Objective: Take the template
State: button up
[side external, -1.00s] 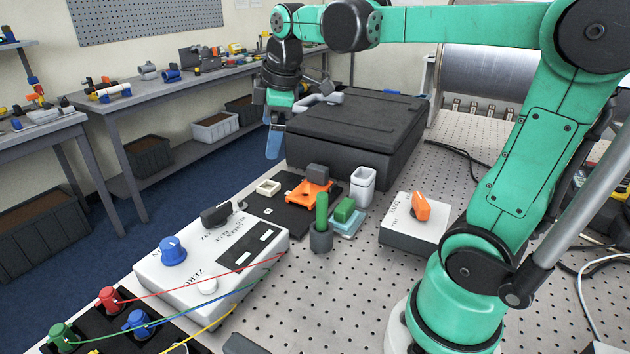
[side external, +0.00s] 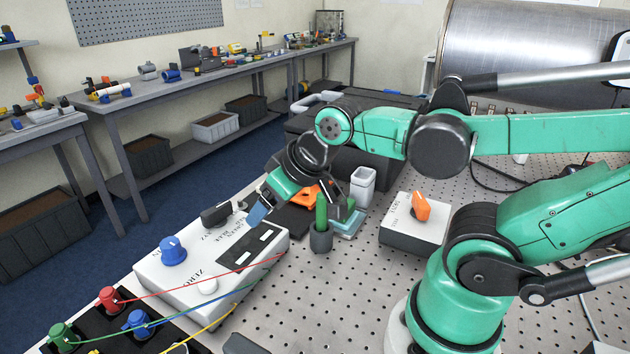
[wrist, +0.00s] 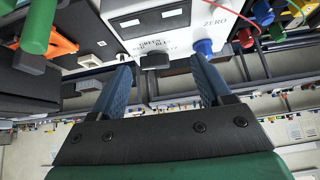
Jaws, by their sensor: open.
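The orange template (side external: 305,197) lies on a black mat (side external: 288,220) in the middle of the table, partly hidden by my arm in the side view. It also shows at the upper left of the wrist view (wrist: 62,45), beside a dark grey block (wrist: 28,62) that appears to be its handle. My gripper (side external: 257,214) is tilted down to the left, near the white control box. In the wrist view its two blue fingers (wrist: 162,68) are spread apart with nothing held. The template is off to the left of the fingers there.
A green rod stands in a dark holder (side external: 321,242) beside the mat. A white cup (side external: 362,188) stands behind it. The white control box (side external: 205,268) has a blue knob (side external: 173,251). A box with an orange switch (side external: 420,207) is at right. A black case is behind.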

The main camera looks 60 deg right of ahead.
jog(key=w+d+r+m+g+h, duration=0.1)
jog(key=w+d+r+m+g, duration=0.1)
jog(key=w+d+m, duration=0.65)
jog(key=d+f+m+g, duration=0.1)
jog(key=d+f+m, duration=0.1)
jog(key=d+m, duration=0.4)
jog(key=d+f+m+g, duration=0.2)
jog(key=d+m, duration=0.4)
jog(key=m, duration=0.5)
jog(key=s+d+f+m+g+y, duration=0.1)
jog(key=d+f+m+g, duration=0.1)
jog(key=d+m, duration=0.4)
jog(key=shift+s+d+f+m, duration=0.1)
jog(key=shift+m, duration=0.8)
jog(key=shift+f+m, duration=0.1)
jog(key=shift+m, duration=0.75)
jog(key=shift+d+f+m, duration=0.15)
jog(key=shift+f+m, duration=0.15)
jog(key=shift+f, duration=2.65)
grip_shut()
